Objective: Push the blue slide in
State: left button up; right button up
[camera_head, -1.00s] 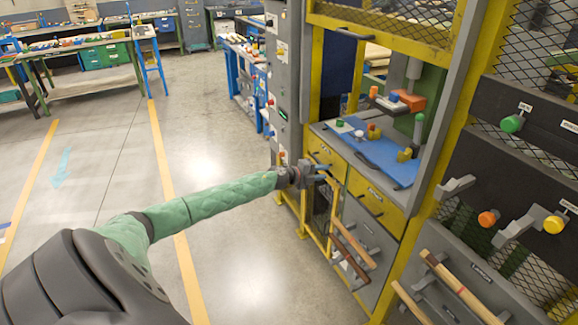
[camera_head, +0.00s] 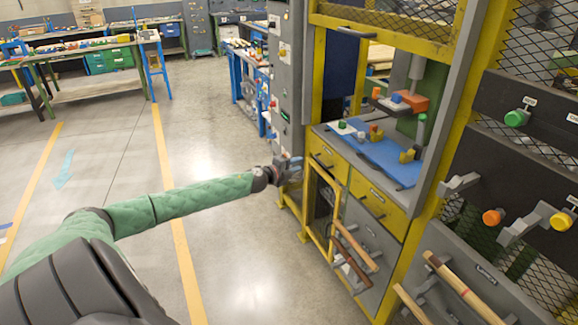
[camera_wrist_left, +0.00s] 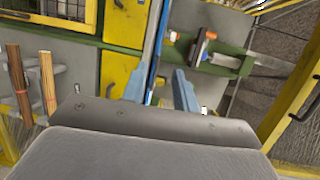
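The blue slide, which I take to be the flat blue board (camera_head: 372,152) on the bench of the yellow-framed machine, carries several small coloured parts. In the left wrist view a narrow blue strip (camera_wrist_left: 160,45), likely its edge, runs upright beyond the fingers. My left gripper (camera_head: 297,163) is at the machine's left front, apart from the board. In the left wrist view its fingers (camera_wrist_left: 160,92) stand apart with nothing held between them. How far the board sticks out is hard to tell. My right gripper is in neither view.
Yellow drawers (camera_head: 378,197) sit below the board. Wooden handles (camera_head: 350,262) stick out from the grey panel below. A grey column (camera_head: 287,75) stands just behind my left gripper. Coloured knobs (camera_head: 493,217) project at the right. The floor (camera_head: 215,140) at left is clear.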

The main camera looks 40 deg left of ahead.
pick_arm(q)
jog(key=shift+s+a+n+y, duration=0.25)
jog(key=shift+a+n+y, duration=0.6)
jog(key=shift+a, duration=0.35)
